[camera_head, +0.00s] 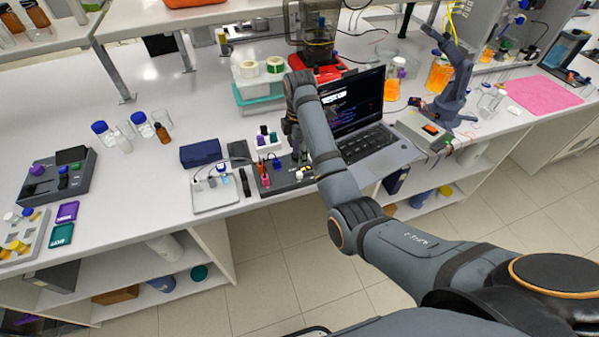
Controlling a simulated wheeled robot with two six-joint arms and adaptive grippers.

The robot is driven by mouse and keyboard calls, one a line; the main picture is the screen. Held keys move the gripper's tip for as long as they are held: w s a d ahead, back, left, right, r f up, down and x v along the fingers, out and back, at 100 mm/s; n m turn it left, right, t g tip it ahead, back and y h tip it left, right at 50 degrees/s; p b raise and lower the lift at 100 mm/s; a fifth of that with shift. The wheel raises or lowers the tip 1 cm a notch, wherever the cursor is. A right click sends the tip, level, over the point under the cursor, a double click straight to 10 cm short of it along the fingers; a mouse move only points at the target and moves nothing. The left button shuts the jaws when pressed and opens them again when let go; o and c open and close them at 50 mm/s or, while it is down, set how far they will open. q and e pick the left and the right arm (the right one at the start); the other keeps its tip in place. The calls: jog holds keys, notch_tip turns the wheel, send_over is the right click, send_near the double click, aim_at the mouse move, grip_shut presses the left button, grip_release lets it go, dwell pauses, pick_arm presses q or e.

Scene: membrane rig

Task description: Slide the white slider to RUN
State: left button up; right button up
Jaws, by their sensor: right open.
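The membrane rig (283,186) is a low dark panel near the table's front edge, left of the laptop. It carries small coloured parts, among them a pink-red one and a blue one. A small white piece (299,175) on its right part looks like the white slider. A RUN mark is too small to read. My right gripper (299,157) is open and points down just above and behind the white piece, apart from it as far as I can tell. My right forearm hides the panel's right end. My left gripper is not in view.
An open laptop (366,145) stands close to the right of my forearm. A white tray (214,195) and a dark blue box (200,153) lie left of the rig. A white rack (268,143) with coloured caps stands behind it.

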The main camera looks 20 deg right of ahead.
aim_at(300, 173)
notch_tip(300, 173, down, 8)
jog(key=shift+r+p, duration=0.1)
jog(key=shift+p, duration=0.95)
jog(key=shift+w+f, duration=0.15)
jog(key=shift+f, duration=0.35)
grip_shut()
